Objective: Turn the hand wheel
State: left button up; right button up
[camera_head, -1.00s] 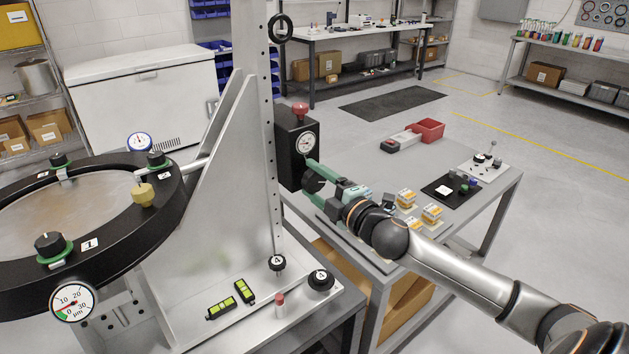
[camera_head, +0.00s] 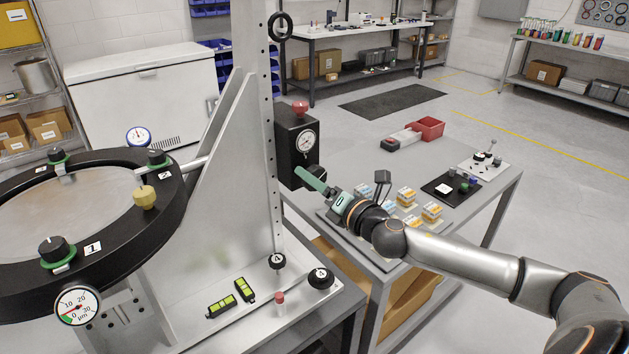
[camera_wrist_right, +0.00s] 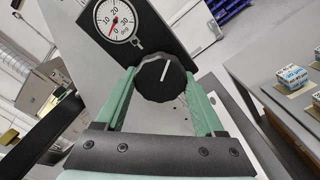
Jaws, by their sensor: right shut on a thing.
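The hand wheel is a black ribbed knob with a white mark (camera_wrist_right: 160,78), in the right wrist view, in front of the dark box (camera_head: 291,142) with a red top knob. In the head view it is hidden behind my right gripper (camera_head: 305,175). The green fingers (camera_wrist_right: 160,95) stand on either side of the wheel and are shut on it. A white dial gauge (camera_wrist_right: 118,20) marked in degrees sits above the wheel; its red needle points near 0. The same gauge shows in the head view (camera_head: 306,142). My left gripper is not in view.
A black ring mount (camera_head: 165,215) with knobs and gauges stands left, carried by a grey metal bracket (camera_head: 205,210). Loose parts lie on the bracket's base.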

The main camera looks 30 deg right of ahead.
jog(key=n, duration=0.5)
jog(key=shift+d+f+n, duration=0.1)
jog(key=shift+d+n, duration=0.05)
jog(key=shift+n, duration=0.15)
jog(key=n, duration=0.5)
jog(key=shift+d+n, duration=0.1)
jog(key=shift+n, duration=0.2)
jog(key=o, duration=1.4)
jog(key=shift+c, duration=0.2)
jog(key=s+d+b, duration=0.1)
jog(key=s+b, duration=0.2)
jog(key=s, duration=0.9)
jog(key=shift+s, duration=0.2)
